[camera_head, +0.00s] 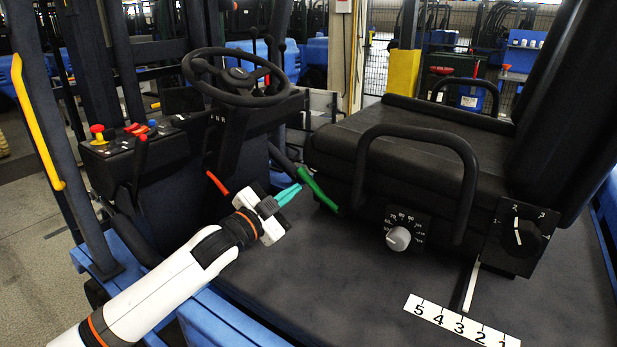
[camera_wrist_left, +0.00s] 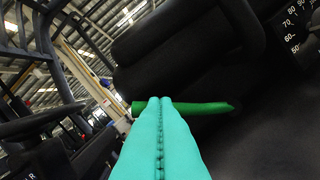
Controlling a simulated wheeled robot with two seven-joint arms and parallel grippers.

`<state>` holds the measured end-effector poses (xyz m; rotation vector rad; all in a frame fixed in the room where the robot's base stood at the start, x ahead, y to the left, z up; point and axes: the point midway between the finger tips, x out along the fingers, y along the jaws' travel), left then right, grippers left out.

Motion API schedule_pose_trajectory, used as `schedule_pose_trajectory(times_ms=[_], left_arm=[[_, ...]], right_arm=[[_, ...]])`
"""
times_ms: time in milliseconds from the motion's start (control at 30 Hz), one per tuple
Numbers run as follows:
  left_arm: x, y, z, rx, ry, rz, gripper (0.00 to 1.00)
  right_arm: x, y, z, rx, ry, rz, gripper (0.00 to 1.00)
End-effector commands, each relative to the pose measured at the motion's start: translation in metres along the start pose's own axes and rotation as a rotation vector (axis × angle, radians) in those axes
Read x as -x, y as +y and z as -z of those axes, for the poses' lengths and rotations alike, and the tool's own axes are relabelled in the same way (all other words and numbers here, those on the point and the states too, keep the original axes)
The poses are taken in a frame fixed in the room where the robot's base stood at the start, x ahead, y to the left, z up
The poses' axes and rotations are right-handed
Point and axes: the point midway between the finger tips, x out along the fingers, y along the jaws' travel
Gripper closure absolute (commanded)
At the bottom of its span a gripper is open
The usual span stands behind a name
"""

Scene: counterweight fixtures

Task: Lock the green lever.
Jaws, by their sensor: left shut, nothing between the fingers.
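The green lever (camera_head: 318,190) sticks out at the left side of the black seat base, slanting down to the right in the head view. In the left wrist view the green lever (camera_wrist_left: 185,108) lies across the picture, just beyond the fingertips. My left gripper (camera_head: 297,188) has teal fingers, closed together with nothing between them. Its tips are close to the upper end of the lever; I cannot tell whether they touch it. The teal fingers also fill the lower middle of the left wrist view (camera_wrist_left: 159,103). My right gripper is not in view.
The black seat (camera_head: 420,140) with its armrest loop stands right of the lever. A grey knob (camera_head: 398,239) and a black dial (camera_head: 520,233) sit on its side. A steering wheel (camera_head: 240,78) and a red lever (camera_head: 217,184) are left. The floor plate (camera_head: 340,275) in front is mostly clear.

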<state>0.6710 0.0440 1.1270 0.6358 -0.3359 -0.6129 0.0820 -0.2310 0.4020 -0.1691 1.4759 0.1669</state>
Motion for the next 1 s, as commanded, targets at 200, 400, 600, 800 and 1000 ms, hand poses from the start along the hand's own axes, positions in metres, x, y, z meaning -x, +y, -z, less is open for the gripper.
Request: schedule_pose_trajectory(times_ms=[200, 400, 600, 800, 1000], left_arm=[[-0.04, 0.001, -0.003, -0.001, -0.001, 0.0, 1.0], [-0.058, 0.0, -0.001, -0.001, -0.001, 0.0, 1.0], [-0.062, 0.0, 0.0, -0.002, 0.0, 0.0, 1.0], [-0.062, 0.0, 0.0, -0.001, 0.0, 0.0, 1.0], [-0.059, -0.003, 0.022, 0.209, 0.005, -0.028, 1.0]], right_arm=[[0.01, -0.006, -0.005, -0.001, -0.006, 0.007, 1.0], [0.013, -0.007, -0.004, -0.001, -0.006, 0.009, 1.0], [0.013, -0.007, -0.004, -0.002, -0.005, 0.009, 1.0], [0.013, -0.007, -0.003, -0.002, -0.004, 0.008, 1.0], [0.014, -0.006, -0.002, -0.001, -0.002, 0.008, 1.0]])
